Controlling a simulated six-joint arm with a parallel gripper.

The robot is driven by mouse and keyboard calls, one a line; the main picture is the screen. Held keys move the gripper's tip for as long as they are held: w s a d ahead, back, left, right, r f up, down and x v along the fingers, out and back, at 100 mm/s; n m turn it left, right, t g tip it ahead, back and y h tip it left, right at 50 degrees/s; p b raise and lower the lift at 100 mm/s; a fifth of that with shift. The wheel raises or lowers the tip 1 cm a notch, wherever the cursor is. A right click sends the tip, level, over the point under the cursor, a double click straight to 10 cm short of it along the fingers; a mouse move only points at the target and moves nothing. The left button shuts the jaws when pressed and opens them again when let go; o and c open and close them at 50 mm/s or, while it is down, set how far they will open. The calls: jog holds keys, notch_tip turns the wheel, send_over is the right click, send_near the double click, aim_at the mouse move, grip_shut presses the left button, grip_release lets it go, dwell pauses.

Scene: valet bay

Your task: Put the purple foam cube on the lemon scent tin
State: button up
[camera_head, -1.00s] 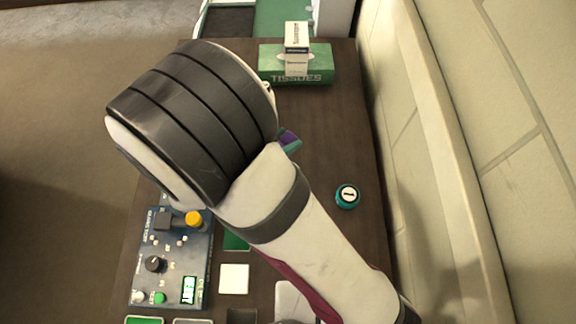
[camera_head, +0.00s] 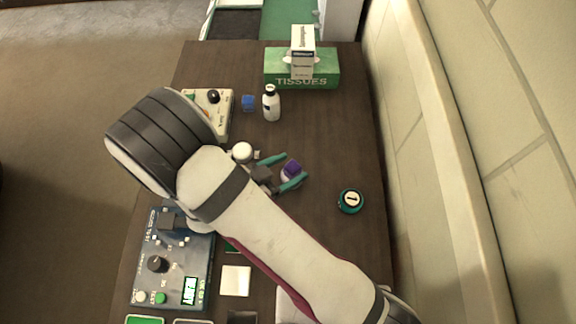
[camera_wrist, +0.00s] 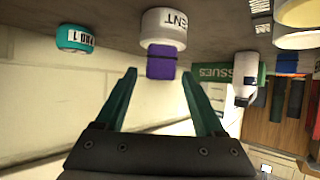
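The purple foam cube (camera_head: 291,168) sits on top of a white tin (camera_head: 286,178). In the wrist view the picture is tipped over, with the table at the top; there the cube (camera_wrist: 161,67) rests against the tin (camera_wrist: 164,27), whose label shows part of a word ending "ENT". My gripper (camera_head: 283,170) has its teal fingers spread, one on each side of the cube. In the wrist view the open gripper (camera_wrist: 160,76) shows gaps between both fingertips and the cube.
A white bottle (camera_head: 271,103), a blue block (camera_head: 248,102) and a green tissue box (camera_head: 325,72) with a small carton (camera_head: 303,50) are farther back. A control panel (camera_head: 173,265) lies front left. The table's right side is mostly clear.

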jog(key=shift+r, duration=0.1)
jog(key=v, duration=1.2)
jog(key=w+a+r+m+y, duration=0.1)
jog(key=w+a+r+y, duration=0.25)
jog(key=w+y, duration=0.4)
notch_tip(320, 180, up, 8)
jog(key=w+n+g+y, duration=0.1)
jog(key=w+n+y, duration=0.2)
jog(key=y, duration=0.3)
jog(key=s+d+n+g+h, duration=0.1)
jog(key=s+d+g+h, duration=0.2)
jog(key=s+d, duration=1.5)
jog(key=s+g, duration=0.3)
jog(key=g, duration=0.1)
jog(key=shift+d+f+g, duration=0.25)
jog(key=shift+f+g, duration=0.15)
